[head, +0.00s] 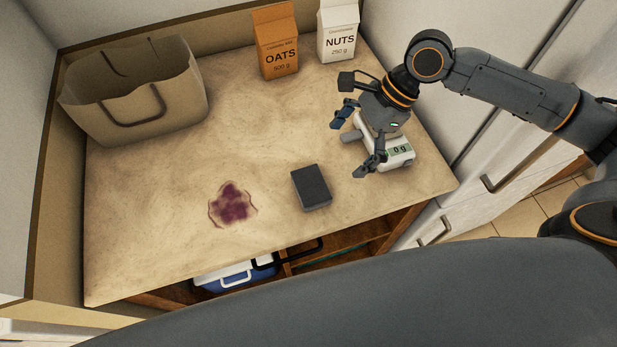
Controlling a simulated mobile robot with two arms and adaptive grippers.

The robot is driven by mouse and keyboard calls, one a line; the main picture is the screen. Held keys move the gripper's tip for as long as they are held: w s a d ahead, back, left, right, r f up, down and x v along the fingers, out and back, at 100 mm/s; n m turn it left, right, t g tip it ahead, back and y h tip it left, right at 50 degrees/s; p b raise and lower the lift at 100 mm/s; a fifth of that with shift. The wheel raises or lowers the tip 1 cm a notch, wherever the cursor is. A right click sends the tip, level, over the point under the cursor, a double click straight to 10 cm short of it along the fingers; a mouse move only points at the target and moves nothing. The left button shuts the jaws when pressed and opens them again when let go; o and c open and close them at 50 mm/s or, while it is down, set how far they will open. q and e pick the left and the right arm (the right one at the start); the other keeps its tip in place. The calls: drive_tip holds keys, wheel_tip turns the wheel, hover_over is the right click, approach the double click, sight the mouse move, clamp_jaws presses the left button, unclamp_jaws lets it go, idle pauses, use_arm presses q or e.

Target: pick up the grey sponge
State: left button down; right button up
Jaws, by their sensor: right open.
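The grey sponge (311,187), a dark grey block, lies flat on the countertop, right of centre near the front edge. My right gripper (357,144) is open and empty above the counter, behind and to the right of the sponge and apart from it. Its fingers are spread, one toward the back left and one toward the front. It partly hides a white kitchen scale (402,160) reading 0 g. My left gripper is not in view.
A purple stain (232,204) marks the counter (150,250) left of the sponge. A beige bag (135,95) stands at back left; an oats box (276,42) and a nuts box (338,32) stand at the back. A blue-white cooler (235,278) sits below. The middle counter is clear.

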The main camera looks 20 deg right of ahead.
approach(312, 186)
drive_tip(key=x, duration=0.2)
drive_tip(key=shift+s+a+f, duration=0.1)
drive_tip(key=shift+f, duration=0.3)
drive_tip(key=shift+a+f, duration=0.15)
drive_tip(key=shift+f, duration=0.1)
drive_tip(key=shift+a+f+p, duration=0.4)
drive_tip(key=shift+f, duration=0.1)
drive_tip(key=x, duration=0.3)
drive_tip(key=shift+a+f+p, duration=0.2)
drive_tip(key=shift+p, duration=0.1)
drive_tip(key=shift+a+f, duration=0.1)
drive_tip(key=shift+f, duration=0.15)
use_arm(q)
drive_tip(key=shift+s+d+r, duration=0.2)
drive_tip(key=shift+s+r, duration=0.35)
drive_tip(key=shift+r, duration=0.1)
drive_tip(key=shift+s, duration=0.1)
use_arm(e)
drive_tip(key=shift+c, duration=0.4)
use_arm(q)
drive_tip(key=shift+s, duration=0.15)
use_arm(e)
drive_tip(key=c, duration=0.5)
